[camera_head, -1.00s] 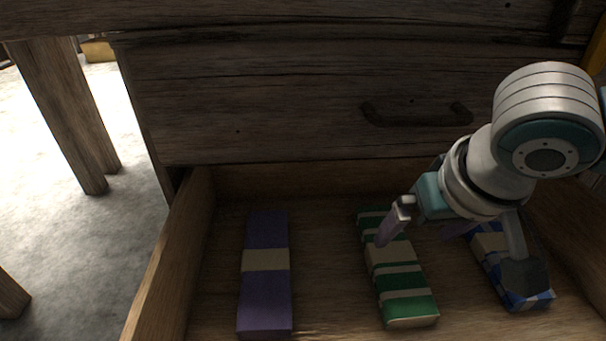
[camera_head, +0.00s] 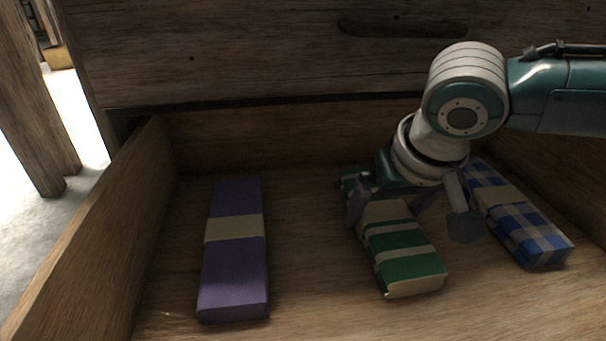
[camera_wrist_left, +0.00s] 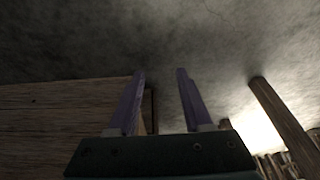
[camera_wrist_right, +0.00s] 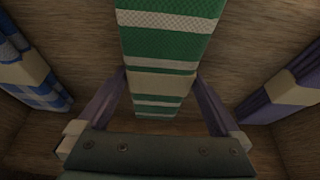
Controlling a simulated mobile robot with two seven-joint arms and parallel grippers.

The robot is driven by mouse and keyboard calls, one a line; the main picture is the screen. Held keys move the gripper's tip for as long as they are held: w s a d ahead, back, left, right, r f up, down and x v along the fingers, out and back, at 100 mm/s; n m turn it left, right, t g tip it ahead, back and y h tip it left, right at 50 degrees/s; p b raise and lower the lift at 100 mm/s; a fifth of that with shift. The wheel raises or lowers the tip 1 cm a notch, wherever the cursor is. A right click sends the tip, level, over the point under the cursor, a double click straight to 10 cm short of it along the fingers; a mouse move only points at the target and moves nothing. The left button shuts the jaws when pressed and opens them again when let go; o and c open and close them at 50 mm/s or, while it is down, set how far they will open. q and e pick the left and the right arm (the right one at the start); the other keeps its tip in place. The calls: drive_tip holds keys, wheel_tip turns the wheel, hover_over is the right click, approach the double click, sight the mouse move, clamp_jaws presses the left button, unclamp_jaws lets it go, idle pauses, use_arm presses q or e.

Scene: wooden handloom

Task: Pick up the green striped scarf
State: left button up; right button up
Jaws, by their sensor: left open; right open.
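The green striped scarf (camera_head: 403,252) lies folded in the open drawer, green with white stripes and a cream band. My right gripper (camera_head: 388,212) is open over the scarf's far half, with one finger on each side of it. In the right wrist view the scarf (camera_wrist_right: 168,45) runs between the two open fingers (camera_wrist_right: 163,95), and nothing is held. I cannot tell whether the fingers touch it. My left gripper (camera_wrist_left: 160,85) is open and empty in the left wrist view, away from the scarf; it is not in the head view.
A purple scarf (camera_head: 234,274) with a beige band lies to the left in the drawer. A blue checked scarf (camera_head: 525,225) lies to the right, near my right gripper. The drawer's left wall (camera_head: 95,240) and the wooden front (camera_head: 240,60) behind bound the space.

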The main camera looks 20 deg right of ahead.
drive_tip(key=shift+w+f, duration=0.15)
drive_tip(key=shift+c, duration=0.4)
drive_tip(key=c, duration=1)
